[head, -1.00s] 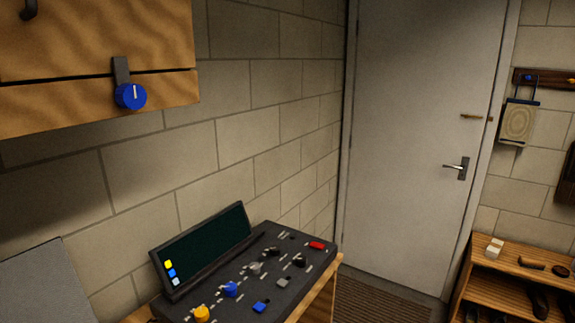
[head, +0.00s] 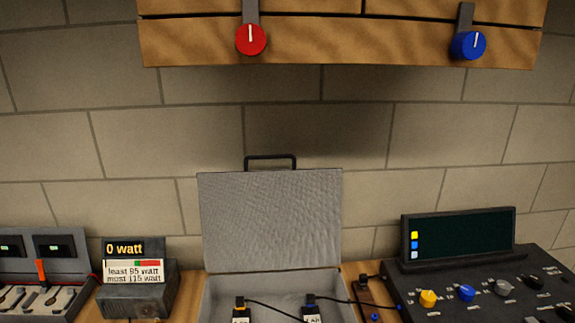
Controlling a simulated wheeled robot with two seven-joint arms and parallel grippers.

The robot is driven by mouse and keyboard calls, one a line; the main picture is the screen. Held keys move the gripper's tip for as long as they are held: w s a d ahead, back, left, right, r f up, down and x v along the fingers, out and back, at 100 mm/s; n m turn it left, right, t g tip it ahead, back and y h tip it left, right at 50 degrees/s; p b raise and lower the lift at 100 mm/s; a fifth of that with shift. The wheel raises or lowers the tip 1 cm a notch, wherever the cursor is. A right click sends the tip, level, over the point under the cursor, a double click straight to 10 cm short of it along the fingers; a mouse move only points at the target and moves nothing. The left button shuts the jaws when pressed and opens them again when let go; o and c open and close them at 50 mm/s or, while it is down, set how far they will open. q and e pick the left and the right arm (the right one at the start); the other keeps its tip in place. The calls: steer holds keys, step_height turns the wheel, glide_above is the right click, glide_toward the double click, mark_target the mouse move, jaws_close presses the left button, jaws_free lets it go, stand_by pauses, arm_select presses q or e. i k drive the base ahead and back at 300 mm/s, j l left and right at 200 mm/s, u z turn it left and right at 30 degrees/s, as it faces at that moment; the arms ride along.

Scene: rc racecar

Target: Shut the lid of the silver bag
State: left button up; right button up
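The silver bag (head: 210,305) is a case on the wooden bench, at the bottom centre of the head view. Its lid (head: 270,220) stands open and upright toward the block wall, with a dark handle (head: 270,158) at its top edge. The front of the case is cut off by the frame. Neither of my grippers is in view.
A watt meter box (head: 138,290) reading "0 watt" and a grey charger-like unit (head: 42,270) stand left of the case. A dark control panel with a screen (head: 458,236) stands right. A wooden cabinet (head: 345,42) with red and blue knobs hangs above.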

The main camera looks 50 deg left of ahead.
mark_target(254, 220)
steer(key=u, duration=1.8)
